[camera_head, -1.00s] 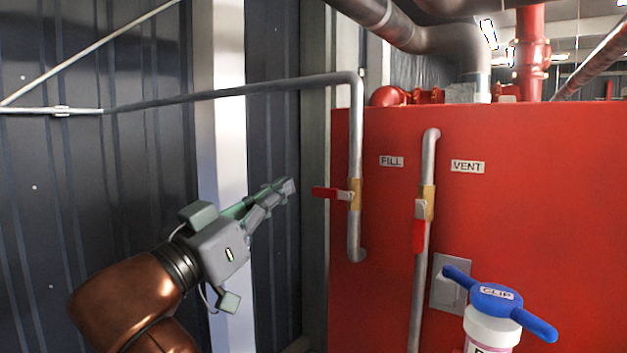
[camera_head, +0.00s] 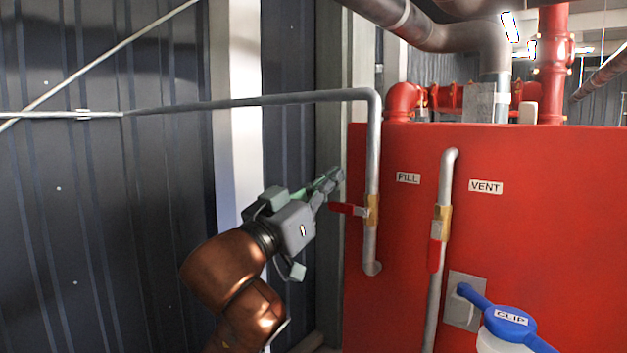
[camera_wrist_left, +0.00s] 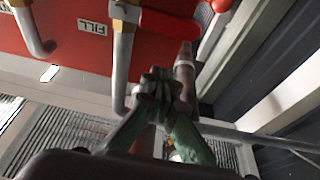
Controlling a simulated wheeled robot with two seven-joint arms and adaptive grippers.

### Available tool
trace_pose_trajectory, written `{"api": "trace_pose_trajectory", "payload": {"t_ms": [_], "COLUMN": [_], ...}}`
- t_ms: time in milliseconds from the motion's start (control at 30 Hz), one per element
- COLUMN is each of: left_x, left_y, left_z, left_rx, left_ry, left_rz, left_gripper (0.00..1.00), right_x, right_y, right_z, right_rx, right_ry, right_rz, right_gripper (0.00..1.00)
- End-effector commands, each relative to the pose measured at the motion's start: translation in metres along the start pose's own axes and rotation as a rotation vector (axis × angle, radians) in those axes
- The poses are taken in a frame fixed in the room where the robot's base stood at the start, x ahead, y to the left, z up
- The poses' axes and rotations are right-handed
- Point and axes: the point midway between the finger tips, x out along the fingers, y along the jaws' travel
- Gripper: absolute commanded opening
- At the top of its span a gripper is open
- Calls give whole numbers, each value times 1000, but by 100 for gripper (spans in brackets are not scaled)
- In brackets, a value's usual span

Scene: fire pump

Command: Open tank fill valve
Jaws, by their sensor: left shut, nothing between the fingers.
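The fill valve has a red lever handle (camera_head: 347,209) that points left, across its pipe, from a brass body (camera_head: 372,210) under the FILL label (camera_head: 408,178). In the left wrist view the red handle (camera_wrist_left: 170,24) lies at the top, just beyond the fingers. My left gripper (camera_head: 336,176) is shut and empty, a little above and left of the handle in the head view. Its closed fingertips (camera_wrist_left: 158,82) also show in the wrist view, apart from the handle. My right gripper is not in view.
The vent valve's red handle (camera_head: 435,255) hangs down along its pipe, right of the fill pipe (camera_head: 373,150). The red tank (camera_head: 560,220) fills the right side. A dark corrugated wall (camera_head: 100,220) stands at left.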

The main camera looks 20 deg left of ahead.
Motion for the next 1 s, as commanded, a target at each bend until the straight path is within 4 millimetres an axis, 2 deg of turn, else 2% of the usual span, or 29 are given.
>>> {"api": "trace_pose_trajectory", "payload": {"t_ms": [100,300,800,1000], "left_x": [-6,-13,-15,-12], "left_y": [0,0,-1,-15], "left_z": [18,34,39,43], "left_rx": [-1,0,-3,-31], "left_ry": [-3,-2,-1,-2], "left_rz": [1,0,-1,-34], "left_gripper": [0,0,0,0], "right_x": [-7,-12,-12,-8], "right_y": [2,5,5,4], "right_z": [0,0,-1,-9], "right_rx": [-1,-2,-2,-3], "right_ry": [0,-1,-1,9], "right_rz": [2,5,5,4], "right_gripper": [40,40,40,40]}}
